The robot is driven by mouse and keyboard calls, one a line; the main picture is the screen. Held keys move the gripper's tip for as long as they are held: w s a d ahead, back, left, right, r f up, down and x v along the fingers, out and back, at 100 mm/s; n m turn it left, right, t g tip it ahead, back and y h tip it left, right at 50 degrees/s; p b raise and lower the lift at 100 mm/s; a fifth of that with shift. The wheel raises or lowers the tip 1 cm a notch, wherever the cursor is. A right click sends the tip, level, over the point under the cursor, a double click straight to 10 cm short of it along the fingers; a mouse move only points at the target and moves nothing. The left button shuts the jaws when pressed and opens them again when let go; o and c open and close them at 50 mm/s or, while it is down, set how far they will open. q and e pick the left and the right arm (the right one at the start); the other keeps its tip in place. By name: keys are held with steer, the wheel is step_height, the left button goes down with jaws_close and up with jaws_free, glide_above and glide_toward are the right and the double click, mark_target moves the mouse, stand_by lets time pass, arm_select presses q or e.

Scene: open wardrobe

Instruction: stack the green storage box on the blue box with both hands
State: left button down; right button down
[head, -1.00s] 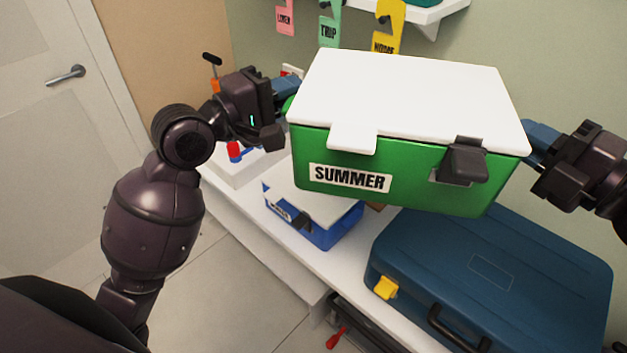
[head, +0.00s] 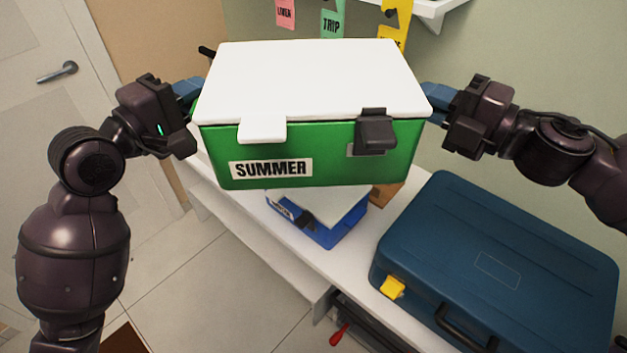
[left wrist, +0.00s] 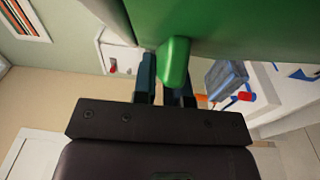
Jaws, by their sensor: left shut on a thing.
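The green storage box (head: 330,155), with a white lid and a SUMMER label, is in the air in the head view. My left gripper (head: 190,92) is at its left side, shut on its green handle, which shows between the fingers (left wrist: 165,75) in the left wrist view. My right gripper (head: 438,97) is at the box's right side and moves with it; its fingertips are partly hidden. The blue box (head: 322,234), with a white lid, stands on the white shelf below. The green box hides the blue box's back part.
A dark blue suitcase (head: 540,240) lies on the shelf to the right of the blue box. A brown object (head: 387,194) stands behind the blue box. Coloured tags (head: 333,22) hang at the back wall. A white upper shelf (head: 430,12) juts out at top right.

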stand_by(0.3)
